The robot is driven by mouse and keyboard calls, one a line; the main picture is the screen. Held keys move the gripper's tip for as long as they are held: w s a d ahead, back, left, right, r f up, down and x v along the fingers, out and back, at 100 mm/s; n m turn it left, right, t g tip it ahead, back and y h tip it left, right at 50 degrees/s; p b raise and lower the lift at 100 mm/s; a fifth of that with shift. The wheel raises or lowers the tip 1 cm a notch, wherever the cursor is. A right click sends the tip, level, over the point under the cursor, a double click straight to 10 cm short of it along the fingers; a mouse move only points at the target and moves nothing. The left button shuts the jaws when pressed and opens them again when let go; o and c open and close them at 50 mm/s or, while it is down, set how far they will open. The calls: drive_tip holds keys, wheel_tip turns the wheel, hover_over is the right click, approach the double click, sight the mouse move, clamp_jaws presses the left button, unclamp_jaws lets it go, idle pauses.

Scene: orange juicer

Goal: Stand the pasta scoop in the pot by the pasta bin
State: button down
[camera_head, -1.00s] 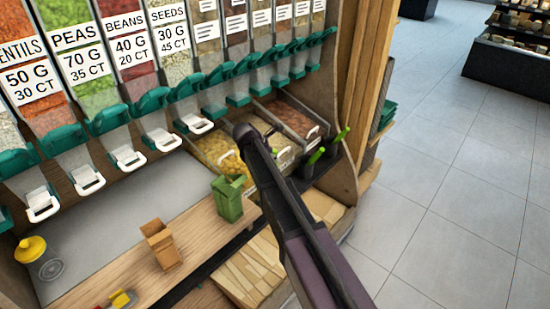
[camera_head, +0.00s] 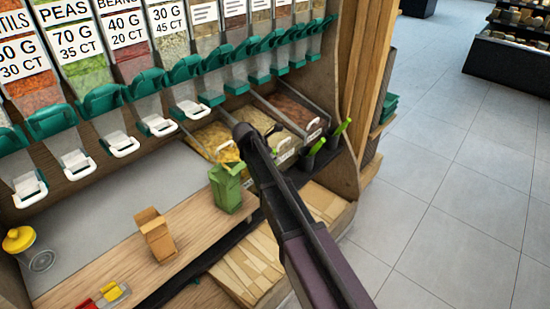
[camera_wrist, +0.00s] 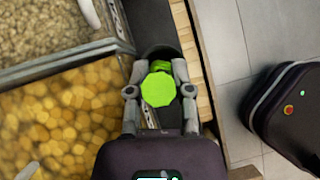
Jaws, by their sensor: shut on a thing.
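My gripper (camera_wrist: 160,72) is shut on a bright green octagonal handle end, which I take to be the pasta scoop (camera_wrist: 158,91), in the wrist view. The handle points up at the camera, so the scoop's lower part is hidden. A dark pot (camera_wrist: 158,48) shows just beyond the fingers, with more green at its mouth. Whether the held scoop is inside a pot or above one, I cannot tell. The pasta bin (camera_wrist: 70,125), full of yellow pieces, lies left of my gripper.
Dispensers with green lids line the shelf above. A green container (camera_head: 228,190) and a small cardboard box (camera_head: 155,236) stand on the wooden counter.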

idle(0.3)
drive_tip(key=shift+c, duration=2.2)
unclamp_jaws()
drive_tip(key=o, duration=0.4)
drive_tip(key=shift+o, duration=0.2)
drive_tip(key=shift+r+p, duration=3.5)
drive_tip(key=shift+p, duration=0.05)
